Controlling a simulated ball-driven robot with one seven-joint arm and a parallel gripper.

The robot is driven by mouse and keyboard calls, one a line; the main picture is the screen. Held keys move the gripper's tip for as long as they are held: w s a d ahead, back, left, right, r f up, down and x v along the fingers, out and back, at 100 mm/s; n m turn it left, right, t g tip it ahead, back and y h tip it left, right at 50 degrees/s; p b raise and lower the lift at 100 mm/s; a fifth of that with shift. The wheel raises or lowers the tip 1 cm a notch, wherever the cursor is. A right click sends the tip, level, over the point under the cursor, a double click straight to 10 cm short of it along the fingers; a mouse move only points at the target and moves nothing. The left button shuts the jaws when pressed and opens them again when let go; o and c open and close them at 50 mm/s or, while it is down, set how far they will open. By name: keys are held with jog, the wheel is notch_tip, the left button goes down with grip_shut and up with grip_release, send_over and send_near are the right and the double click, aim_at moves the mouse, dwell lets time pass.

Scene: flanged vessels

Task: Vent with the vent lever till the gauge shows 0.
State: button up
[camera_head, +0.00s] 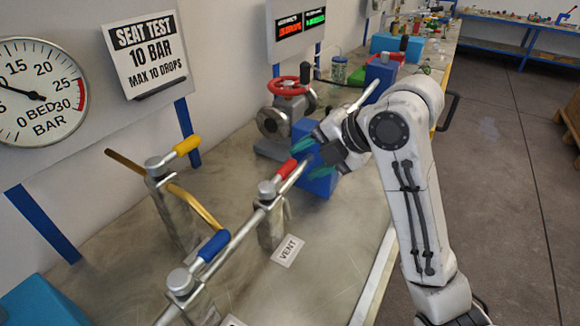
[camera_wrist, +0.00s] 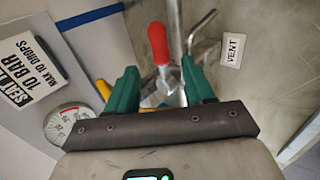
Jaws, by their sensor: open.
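The vent lever has a red grip (camera_head: 286,168) on a metal post valve, with a VENT label (camera_head: 288,250) on the bench beside it. My gripper (camera_head: 302,157) is open, its teal fingers close to the end of the red grip. In the wrist view the red grip (camera_wrist: 158,43) shows ahead of and between my open fingers (camera_wrist: 160,78); I cannot tell whether they touch it. The VENT label also shows there (camera_wrist: 233,49). The gauge (camera_head: 38,110) is cut off at the left; its needle points left and slightly up, near 10 bar.
A yellow lever (camera_head: 186,145) and a blue lever (camera_head: 213,245) stand on neighbouring valves. A pipe runs along the bench. A flanged valve with a red handwheel (camera_head: 288,86) and a blue block (camera_head: 318,182) stand behind. A seat test sign (camera_head: 146,50) hangs on the wall.

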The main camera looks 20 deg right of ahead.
aim_at(289, 169)
jog(key=x, duration=0.6)
grip_shut()
dwell(0.4)
